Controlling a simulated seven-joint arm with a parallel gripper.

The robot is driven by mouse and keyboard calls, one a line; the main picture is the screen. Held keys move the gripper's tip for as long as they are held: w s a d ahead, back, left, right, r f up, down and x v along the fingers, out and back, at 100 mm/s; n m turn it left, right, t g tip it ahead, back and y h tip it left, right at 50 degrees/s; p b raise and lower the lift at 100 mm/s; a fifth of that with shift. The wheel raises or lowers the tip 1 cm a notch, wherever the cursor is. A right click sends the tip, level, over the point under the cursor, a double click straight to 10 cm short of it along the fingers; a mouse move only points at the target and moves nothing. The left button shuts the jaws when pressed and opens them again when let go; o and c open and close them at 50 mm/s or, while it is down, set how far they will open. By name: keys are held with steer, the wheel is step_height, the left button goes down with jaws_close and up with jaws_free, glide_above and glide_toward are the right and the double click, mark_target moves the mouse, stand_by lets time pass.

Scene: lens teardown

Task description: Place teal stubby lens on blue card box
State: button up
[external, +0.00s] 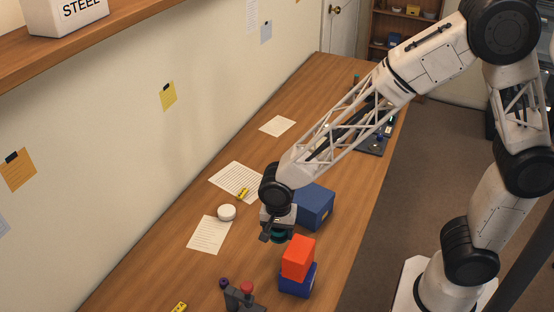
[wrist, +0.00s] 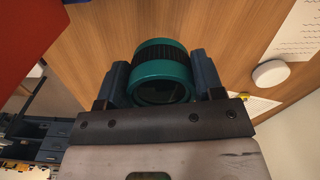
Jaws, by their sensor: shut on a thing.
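The teal stubby lens (wrist: 161,72) has teal rings and a dark ribbed band. My gripper (wrist: 160,80) is shut on it, one finger on each side. In the external view the lens (external: 281,237) shows as a small teal patch under my gripper (external: 276,232), apparently above the table. A blue box (external: 314,206) stands just behind and right of my gripper, partly hidden by it. A smaller blue box (external: 297,284) stands nearer the camera with an orange-red box (external: 299,257) on top. I cannot tell which blue box is the card box.
A white round puck (external: 227,212), a yellow item (external: 243,194) and paper sheets (external: 209,235) lie left of my gripper. A dark holder with knobs (external: 242,296) stands at the front. A dark tray (external: 371,144) lies farther back. Wood between is bare.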

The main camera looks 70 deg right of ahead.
steer(key=s+d+r, duration=0.3)
steer(key=s+d, duration=0.5)
steer(key=s, duration=0.1)
steer(key=s+d+r, duration=0.3)
steer(key=s+d, duration=0.5)
steer(key=d, duration=0.1)
steer(key=shift+s+r, duration=0.3)
steer(key=shift+s, duration=0.1)
steer(key=shift+w, duration=0.1)
glide_above(308, 195)
steer(key=shift+f, duration=0.75)
steer(key=shift+f, duration=1.75)
steer(key=shift+f, duration=0.1)
steer(key=o, duration=1)
